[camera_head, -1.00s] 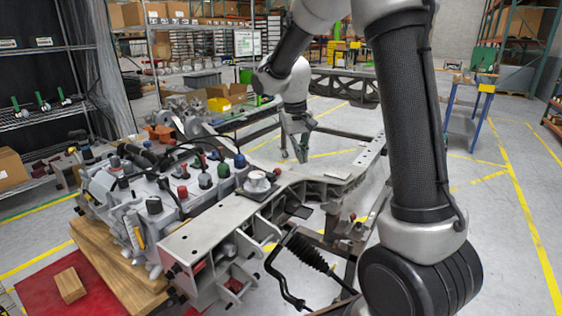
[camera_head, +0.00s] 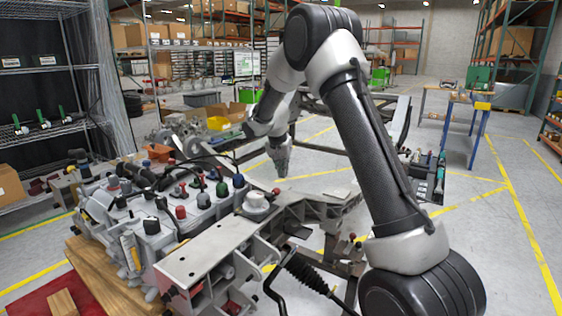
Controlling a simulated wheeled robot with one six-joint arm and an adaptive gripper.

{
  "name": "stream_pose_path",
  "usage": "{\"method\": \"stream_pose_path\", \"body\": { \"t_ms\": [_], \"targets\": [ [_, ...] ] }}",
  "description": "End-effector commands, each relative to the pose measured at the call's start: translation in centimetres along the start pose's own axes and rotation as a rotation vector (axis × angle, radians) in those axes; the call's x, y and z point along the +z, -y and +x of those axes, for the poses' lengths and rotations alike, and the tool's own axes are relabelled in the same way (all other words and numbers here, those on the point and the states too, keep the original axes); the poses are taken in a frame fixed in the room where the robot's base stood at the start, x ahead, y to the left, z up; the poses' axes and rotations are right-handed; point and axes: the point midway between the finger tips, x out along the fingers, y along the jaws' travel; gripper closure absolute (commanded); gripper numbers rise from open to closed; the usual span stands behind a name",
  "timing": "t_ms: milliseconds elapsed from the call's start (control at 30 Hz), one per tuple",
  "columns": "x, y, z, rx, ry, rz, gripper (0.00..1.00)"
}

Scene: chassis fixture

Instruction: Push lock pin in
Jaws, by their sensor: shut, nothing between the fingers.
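My gripper (camera_head: 281,168) hangs at the end of my arm, pointing down, beyond the grey metal chassis fixture (camera_head: 218,248). Its fingers look small and closed, with nothing seen between them. It appears above and behind the frame's far arm, apart from it. A small red-topped pin or knob (camera_head: 276,191) stands on the fixture just below the gripper in the picture. I cannot tell for sure whether it is the lock pin. A round white mount (camera_head: 256,201) sits on the fixture to its left.
A machine assembly with coloured caps (camera_head: 163,212) fills the left of the fixture, on a wooden block (camera_head: 92,262). A black bellows rod (camera_head: 305,272) lies in front. A tool tray (camera_head: 428,177) shows right of my arm. Open floor (camera_head: 475,235) lies at right.

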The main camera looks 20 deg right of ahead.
Motion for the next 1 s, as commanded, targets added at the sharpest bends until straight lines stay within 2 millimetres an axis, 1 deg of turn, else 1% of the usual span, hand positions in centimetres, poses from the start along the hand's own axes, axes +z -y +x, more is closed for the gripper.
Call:
{"method": "stream_pose_path", "body": {
  "t_ms": [33,100,233,400,500,833,1000],
  "targets": [
    [0.0,-0.1,1.2,0.003,0.002,0.0,1.0],
    [0.0,-0.1,2.5,0.002,0.002,0.0,1.0],
    [2.1,0.0,1.9,-0.001,0.0,-0.003,1.0],
    [3.6,0.0,1.7,0.0,0.0,-0.003,1.0],
    [3.9,0.0,1.7,0.0,0.0,-0.001,1.0],
    [4.1,0.0,1.6,0.0,0.0,-0.001,1.0],
    [5.6,0.4,1.0,-0.001,0.0,-0.003,1.0]
  ]
}}
